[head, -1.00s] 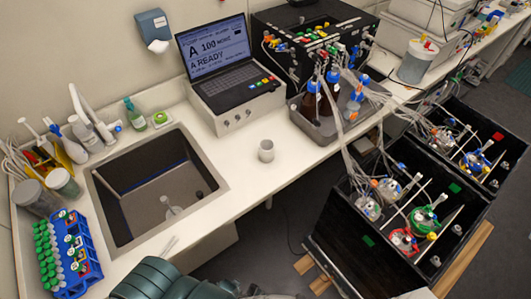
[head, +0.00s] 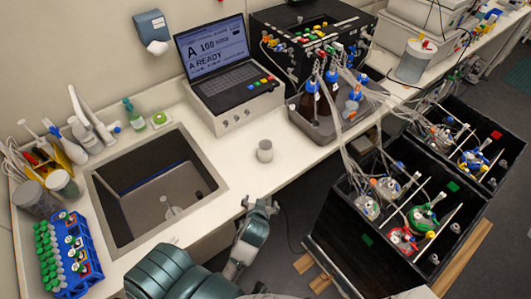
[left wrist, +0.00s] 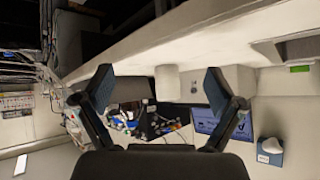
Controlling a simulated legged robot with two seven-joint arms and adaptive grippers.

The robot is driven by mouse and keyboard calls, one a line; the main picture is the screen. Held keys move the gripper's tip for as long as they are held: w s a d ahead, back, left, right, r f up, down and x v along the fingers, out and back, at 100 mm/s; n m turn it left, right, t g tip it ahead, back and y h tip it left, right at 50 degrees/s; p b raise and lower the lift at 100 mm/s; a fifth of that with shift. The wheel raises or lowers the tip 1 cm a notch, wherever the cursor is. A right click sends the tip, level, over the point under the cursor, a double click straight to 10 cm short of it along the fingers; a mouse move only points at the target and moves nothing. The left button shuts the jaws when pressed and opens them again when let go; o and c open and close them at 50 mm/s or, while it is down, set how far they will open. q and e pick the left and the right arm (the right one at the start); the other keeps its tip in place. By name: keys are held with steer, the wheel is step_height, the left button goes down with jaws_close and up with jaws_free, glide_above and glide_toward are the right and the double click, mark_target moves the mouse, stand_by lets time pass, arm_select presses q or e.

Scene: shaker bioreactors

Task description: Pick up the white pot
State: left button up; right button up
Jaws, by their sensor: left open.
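The white pot (head: 265,152) stands upright on the white counter (head: 300,160), near its front edge and in front of the laptop's base. My left gripper (head: 261,205) is at the counter's front edge, nearer to me than the pot and apart from it. It is open and empty. In the left wrist view, which is turned over, the two dark fingers of my left gripper (left wrist: 158,88) are spread wide. The white pot (left wrist: 167,82) shows between them, farther off. My right gripper is not in view.
The laptop (head: 228,75) stands behind the pot. A grey tray with bottles (head: 318,130) is to its right, and the sink (head: 150,185) to its left. A black box of bioreactors (head: 400,220) stands lower right. The counter around the pot is clear.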

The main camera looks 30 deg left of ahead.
arm_select(q)
steer(key=w+a+r+n+t+y, duration=0.1)
steer(key=w+r+n+t+y, duration=0.25)
steer(key=w+r, duration=0.45)
steer(key=p, duration=0.1)
glide_toward(265, 142)
steer(key=w, duration=0.2)
steer(key=shift+g, duration=0.35)
steer(key=x, duration=0.2)
steer(key=p+x, duration=0.1)
steer(key=x, duration=0.1)
steer(key=shift+w+a, duration=0.2)
steer(key=shift+a, duration=0.25)
steer(key=shift+w+a+f, duration=0.25)
steer(key=shift+w, duration=0.05)
steer(key=shift+s+a, duration=0.1)
steer(key=c, duration=1.1)
